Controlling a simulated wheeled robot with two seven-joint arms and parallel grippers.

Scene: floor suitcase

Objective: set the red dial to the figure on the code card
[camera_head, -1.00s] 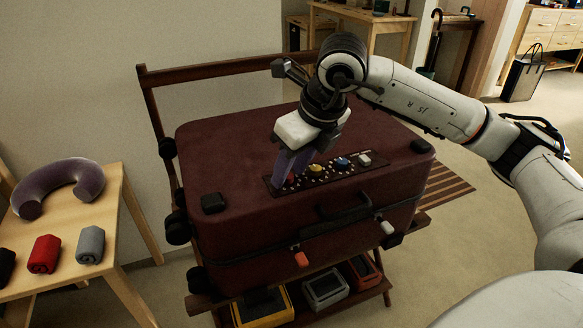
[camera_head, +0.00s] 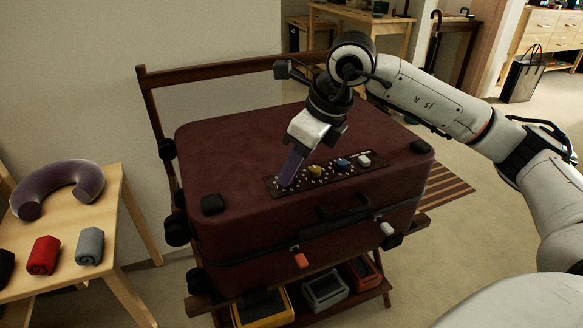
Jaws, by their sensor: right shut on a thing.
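The dark red suitcase (camera_head: 240,165) lies on a wooden rack. A dark dial panel (camera_head: 375,167) on its top carries a yellow dial (camera_head: 314,171), a blue dial (camera_head: 342,163) and a white dial (camera_head: 364,160). My right gripper (camera_head: 287,184) points down at the left end of the panel and is shut on the red dial, which its purple fingers hide. The figures around the dials are too small to read. I cannot make out a code card. My left gripper is not in view.
A wooden table (camera_head: 110,205) at the left holds a purple neck pillow (camera_head: 62,183), a red roll (camera_head: 43,255) and a grey roll (camera_head: 90,246). Coloured boxes sit on the rack's lower shelf, including a yellow one (camera_head: 262,312).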

